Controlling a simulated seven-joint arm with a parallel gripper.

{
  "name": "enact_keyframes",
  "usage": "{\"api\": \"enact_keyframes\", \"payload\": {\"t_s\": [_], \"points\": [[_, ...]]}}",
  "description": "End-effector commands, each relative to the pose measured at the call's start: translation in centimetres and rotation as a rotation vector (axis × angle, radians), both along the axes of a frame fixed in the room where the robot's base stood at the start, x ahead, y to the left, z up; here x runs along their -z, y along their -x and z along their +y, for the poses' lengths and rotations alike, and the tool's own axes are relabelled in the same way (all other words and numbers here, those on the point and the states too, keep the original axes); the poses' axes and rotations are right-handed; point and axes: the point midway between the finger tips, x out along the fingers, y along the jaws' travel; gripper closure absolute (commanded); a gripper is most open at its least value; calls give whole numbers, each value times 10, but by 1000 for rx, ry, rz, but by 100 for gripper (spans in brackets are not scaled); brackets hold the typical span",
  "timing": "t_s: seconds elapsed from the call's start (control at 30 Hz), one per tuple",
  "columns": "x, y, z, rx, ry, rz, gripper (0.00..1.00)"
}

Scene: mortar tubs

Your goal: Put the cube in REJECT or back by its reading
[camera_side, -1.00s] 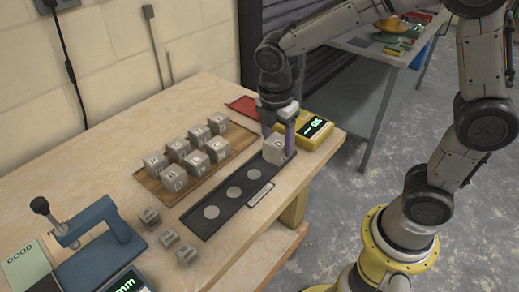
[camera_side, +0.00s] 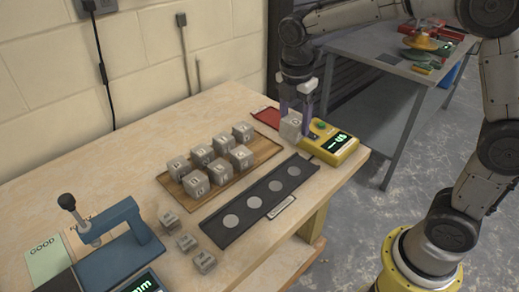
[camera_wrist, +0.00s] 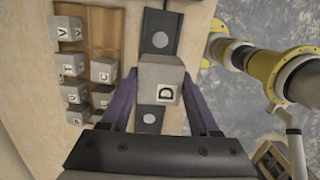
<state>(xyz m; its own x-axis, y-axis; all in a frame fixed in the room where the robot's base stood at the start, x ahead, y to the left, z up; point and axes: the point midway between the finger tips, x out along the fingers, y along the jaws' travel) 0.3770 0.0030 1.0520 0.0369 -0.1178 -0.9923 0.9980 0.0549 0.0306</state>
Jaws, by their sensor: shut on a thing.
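My gripper (camera_side: 296,110) is shut on a grey lettered cube (camera_side: 290,126), held at the far end of the black strip (camera_side: 264,195), between the red patch (camera_side: 267,117) and the yellow meter (camera_side: 329,143). Whether the cube touches anything below is unclear. In the wrist view the cube (camera_wrist: 160,84) shows a D between my fingers, with the strip beneath it in the picture. The strip's pale discs are all uncovered in the side view. The meter's green display is lit, but I cannot read it surely. No REJECT label is legible; the red patch is partly hidden.
Several lettered cubes stand on a wooden tray (camera_side: 262,152) left of the strip. Small grey blocks (camera_side: 187,242) lie in front. A blue press-like tool (camera_side: 115,235) and a green GOOD card (camera_side: 46,258) are at the near left. The table's right edge is close to the meter.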

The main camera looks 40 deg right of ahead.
Motion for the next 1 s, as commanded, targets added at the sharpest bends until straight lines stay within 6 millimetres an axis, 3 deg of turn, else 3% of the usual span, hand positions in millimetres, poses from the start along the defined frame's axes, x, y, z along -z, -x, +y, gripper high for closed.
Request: {"api": "enact_keyframes", "payload": {"t_s": [0.27, 0.7, 1.0], "points": [[21, -25, -21, 56, 2, 32, 100], [65, -111, -25, 56, 2, 32, 100], [105, -145, -26, 56, 2, 30, 100]]}}
